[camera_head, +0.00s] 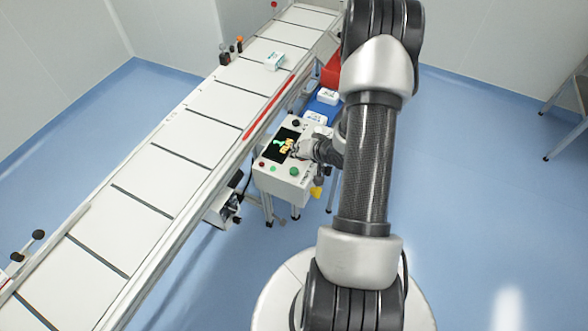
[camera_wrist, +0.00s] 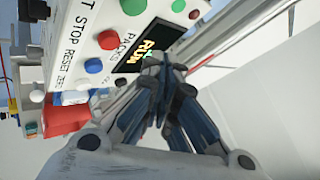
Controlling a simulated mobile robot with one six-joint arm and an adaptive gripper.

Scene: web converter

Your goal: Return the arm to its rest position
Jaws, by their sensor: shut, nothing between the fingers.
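My arm reaches from my base at the bottom of the head view up over the right of the conveyor. My gripper (camera_head: 302,149) is shut and empty, close over the control box (camera_head: 268,178) and partly covering its display (camera_head: 281,144). In the wrist view my gripper (camera_wrist: 157,62) has its fingers together in front of the lit display (camera_wrist: 135,58), which reads RUN in yellow. I cannot tell whether the fingertips touch the panel. Green, red and blue buttons and the words STOP, RESET and PACKS show on the box.
The long white conveyor (camera_head: 190,136) runs diagonally, with a white pack (camera_head: 274,61) on it. A blue surface (camera_head: 322,108) with white packs and a red bin (camera_head: 331,72) lie behind the box. A metal table (camera_head: 570,100) stands far right. Blue floor is clear at right.

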